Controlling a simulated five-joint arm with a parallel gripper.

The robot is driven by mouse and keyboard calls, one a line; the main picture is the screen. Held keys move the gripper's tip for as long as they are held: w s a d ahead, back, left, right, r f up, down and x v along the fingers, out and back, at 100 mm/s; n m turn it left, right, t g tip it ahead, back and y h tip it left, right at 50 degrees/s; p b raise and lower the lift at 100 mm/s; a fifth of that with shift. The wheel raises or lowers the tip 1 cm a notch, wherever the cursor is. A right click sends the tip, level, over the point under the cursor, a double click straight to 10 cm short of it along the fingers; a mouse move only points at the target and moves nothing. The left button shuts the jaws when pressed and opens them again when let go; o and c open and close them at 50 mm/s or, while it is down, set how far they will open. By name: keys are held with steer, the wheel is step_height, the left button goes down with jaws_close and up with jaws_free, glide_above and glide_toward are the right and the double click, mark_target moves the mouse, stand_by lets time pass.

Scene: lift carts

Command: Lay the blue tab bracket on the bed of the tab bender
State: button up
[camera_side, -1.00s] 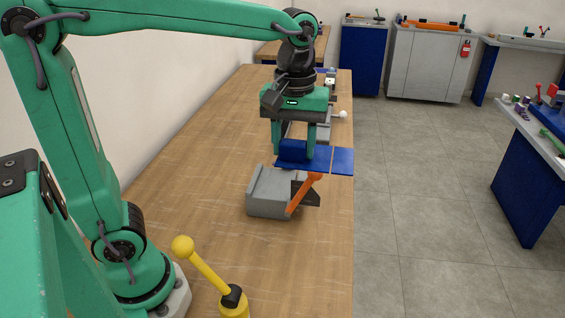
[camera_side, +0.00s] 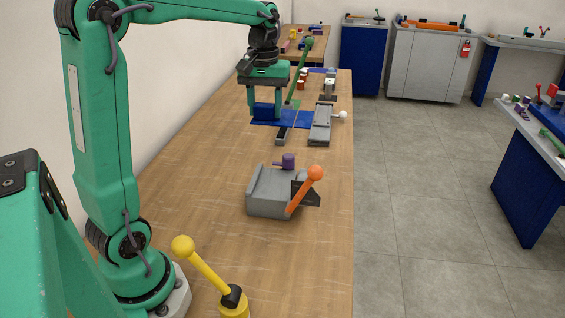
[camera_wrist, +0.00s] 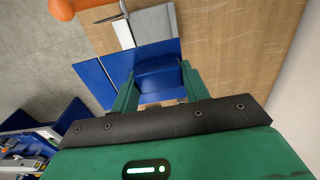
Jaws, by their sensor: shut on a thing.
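The blue tab bracket (camera_side: 297,118) has a raised block on a flat plate. My gripper (camera_side: 268,114) is shut on the block and holds the bracket level in the air, beyond the near grey machine. In the wrist view the bracket (camera_wrist: 157,56) sits between the fingers (camera_wrist: 158,84), its plate extending left. The near grey machine (camera_side: 268,193) has a flat top, an orange-balled lever and a purple knob. A narrower grey machine (camera_side: 320,128) with a white ball stands right of the bracket. No label shows which one is the tab bender.
A green-balled lever (camera_side: 309,43) rises behind the bracket, close to it in the picture. A yellow lever (camera_side: 205,266) stands at the near end of the bench (camera_side: 190,190). The bench's left side is clear.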

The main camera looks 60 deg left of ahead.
step_height(320, 180, down, 11)
steer(key=shift+d+r, duration=0.15)
stand_by(0.5)
steer(key=shift+f, duration=3.9)
steer(key=shift+f, duration=0.3)
steer(key=o, duration=1.3)
steer(key=shift+f, duration=0.1)
step_height(320, 180, up, 8)
